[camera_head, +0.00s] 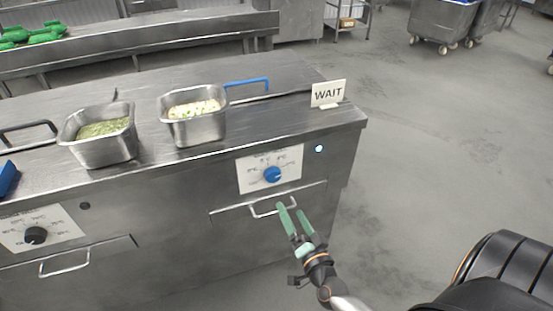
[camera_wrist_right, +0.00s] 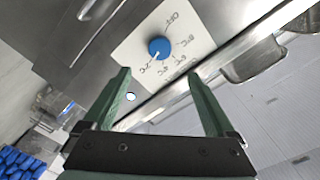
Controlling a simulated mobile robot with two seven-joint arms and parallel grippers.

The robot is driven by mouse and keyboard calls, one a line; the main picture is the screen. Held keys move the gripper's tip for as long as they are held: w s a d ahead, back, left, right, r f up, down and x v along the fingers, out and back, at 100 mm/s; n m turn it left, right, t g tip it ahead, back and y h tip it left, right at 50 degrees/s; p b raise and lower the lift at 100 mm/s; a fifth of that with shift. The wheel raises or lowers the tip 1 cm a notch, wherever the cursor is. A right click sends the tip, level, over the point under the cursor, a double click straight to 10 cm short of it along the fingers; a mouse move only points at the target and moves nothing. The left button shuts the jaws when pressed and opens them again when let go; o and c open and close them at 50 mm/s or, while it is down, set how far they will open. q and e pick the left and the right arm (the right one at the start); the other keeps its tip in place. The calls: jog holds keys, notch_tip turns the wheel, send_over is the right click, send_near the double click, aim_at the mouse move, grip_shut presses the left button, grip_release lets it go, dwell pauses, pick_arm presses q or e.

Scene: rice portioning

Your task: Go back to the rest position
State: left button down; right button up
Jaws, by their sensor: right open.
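My right gripper (camera_head: 294,217), with green fingers, is in front of the steel counter's front panel, near a drawer handle and below the blue dial (camera_head: 272,174). Its fingers are apart with nothing between them. In the right wrist view the gripper (camera_wrist_right: 160,90) is open and empty, and the blue dial (camera_wrist_right: 159,48) on its white plate lies beyond the fingertips. My left gripper is not in view.
A steel container with green food (camera_head: 87,148) and one with pale food (camera_head: 203,128) stand on the counter (camera_head: 260,125). A WAIT sign (camera_head: 328,94) stands at its right end. A black dial (camera_head: 35,235) is at left. Open floor (camera_head: 430,150) lies to the right.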

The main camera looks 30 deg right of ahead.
pick_arm(q)
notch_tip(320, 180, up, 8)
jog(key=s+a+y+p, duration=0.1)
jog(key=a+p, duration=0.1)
jog(key=p, duration=0.8)
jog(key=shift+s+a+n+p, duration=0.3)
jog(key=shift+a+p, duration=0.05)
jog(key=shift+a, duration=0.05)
pick_arm(e)
jog(key=s+a+f+n+g+y, duration=0.1)
jog(key=s+a+n+g+y, duration=0.5)
jog(key=s+a+n, duration=0.7)
jog(key=shift+s+a+f+n+g, duration=0.35)
jog(key=shift+s+a+g, duration=0.35)
jog(key=shift+g, duration=0.5)
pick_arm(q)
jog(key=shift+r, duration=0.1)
pick_arm(e)
jog(key=shift+w, duration=0.1)
